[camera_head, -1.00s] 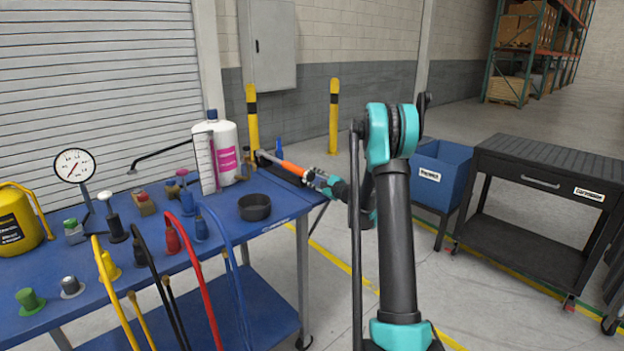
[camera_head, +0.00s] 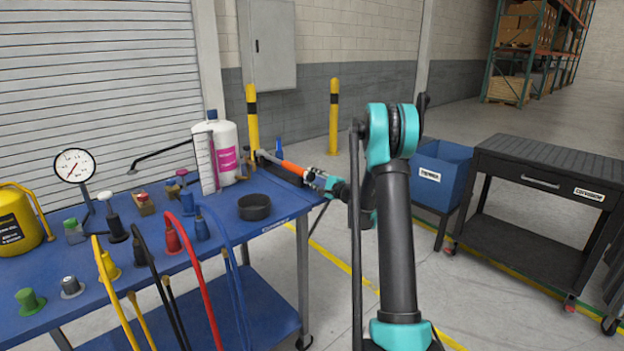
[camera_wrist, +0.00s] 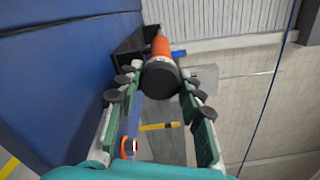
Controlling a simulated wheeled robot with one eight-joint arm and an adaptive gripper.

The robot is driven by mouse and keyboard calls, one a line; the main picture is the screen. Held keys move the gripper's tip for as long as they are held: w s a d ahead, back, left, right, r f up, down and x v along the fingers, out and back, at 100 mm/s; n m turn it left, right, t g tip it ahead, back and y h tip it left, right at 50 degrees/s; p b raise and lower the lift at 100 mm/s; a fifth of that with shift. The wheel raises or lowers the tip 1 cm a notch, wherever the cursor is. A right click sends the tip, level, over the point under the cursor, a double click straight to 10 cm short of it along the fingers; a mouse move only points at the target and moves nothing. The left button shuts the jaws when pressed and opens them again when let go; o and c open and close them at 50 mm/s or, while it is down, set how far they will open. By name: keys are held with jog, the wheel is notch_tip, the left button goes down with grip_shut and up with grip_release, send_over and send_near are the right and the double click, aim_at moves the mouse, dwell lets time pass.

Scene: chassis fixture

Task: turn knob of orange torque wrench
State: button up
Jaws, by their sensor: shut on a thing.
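The orange torque wrench (camera_head: 292,167) lies at the far right corner of the blue table, its end pointing out past the table's edge. In the wrist view its orange body (camera_wrist: 161,47) runs away from me, and its dark round knob (camera_wrist: 160,79) faces the camera. My gripper (camera_head: 322,181) is at this knob end. In the wrist view the two fingers of my gripper (camera_wrist: 159,84) stand on either side of the knob, with their tips against it. Finger contact is small and partly hidden in the head view.
The blue table (camera_head: 278,208) holds a black round dish (camera_head: 254,207), a white bottle (camera_head: 220,150), a gauge (camera_head: 75,166) and several coloured hoses and knobs. A blue bin (camera_head: 440,176) and a black cart (camera_head: 540,200) stand to the right. Open floor lies between.

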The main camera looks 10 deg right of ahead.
jog(key=o, duration=1.2)
jog(key=shift+c, duration=0.2)
jog(key=shift+s, duration=0.1)
jog(key=v, duration=1.1)
jog(key=shift+s+d, duration=0.25)
jog(key=shift+s, duration=0.1)
